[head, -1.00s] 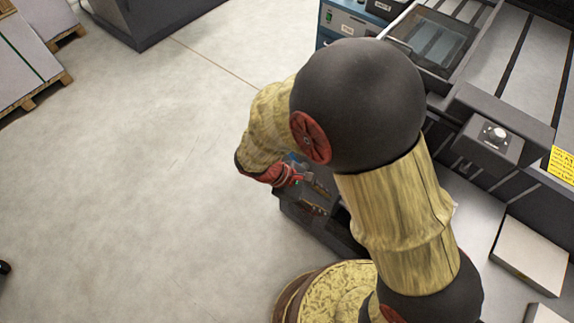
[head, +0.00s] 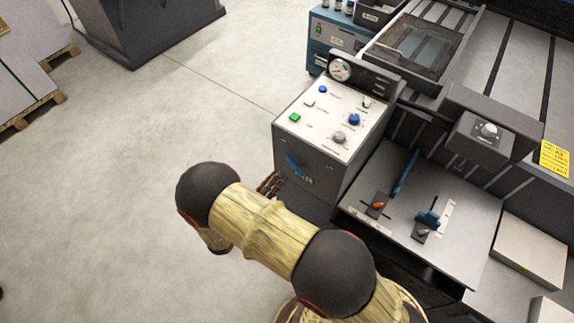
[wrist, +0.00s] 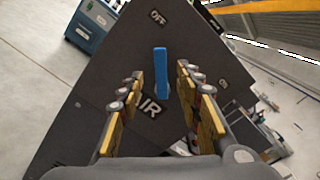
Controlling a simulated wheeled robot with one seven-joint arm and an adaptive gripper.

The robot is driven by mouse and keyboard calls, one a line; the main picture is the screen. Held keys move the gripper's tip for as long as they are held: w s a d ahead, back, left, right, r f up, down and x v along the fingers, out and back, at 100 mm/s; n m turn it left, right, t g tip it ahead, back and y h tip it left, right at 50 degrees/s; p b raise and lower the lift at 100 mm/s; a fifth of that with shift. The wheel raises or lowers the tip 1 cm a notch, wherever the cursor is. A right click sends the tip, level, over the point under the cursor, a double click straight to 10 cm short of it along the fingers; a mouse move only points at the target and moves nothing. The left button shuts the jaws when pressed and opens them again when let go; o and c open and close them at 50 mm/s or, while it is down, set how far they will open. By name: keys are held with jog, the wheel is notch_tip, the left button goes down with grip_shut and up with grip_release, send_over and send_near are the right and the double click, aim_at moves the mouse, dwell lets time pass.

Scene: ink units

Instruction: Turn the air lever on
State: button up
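The air lever (head: 293,164) is a blue handle on the front face of the dark control cabinet. In the wrist view the blue lever (wrist: 161,74) points up toward the OFF label (wrist: 157,17). The ON label (wrist: 223,84) is to its right and the AIR label (wrist: 151,108) is below, partly covered by a finger. My gripper (wrist: 160,80) is open and empty. Its fingers frame the lever in the wrist view; no contact is visible. In the head view my gripper (head: 271,183) is just below and left of the lever, partly hidden by my arm.
The floor on the left is open.

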aim_at(290, 162)
jog(key=shift+b+x, duration=0.95)
jog(key=shift+x, duration=2.95)
jog(key=shift+c, duration=1.4)
jog(key=shift+s, duration=0.1)
grip_shut()
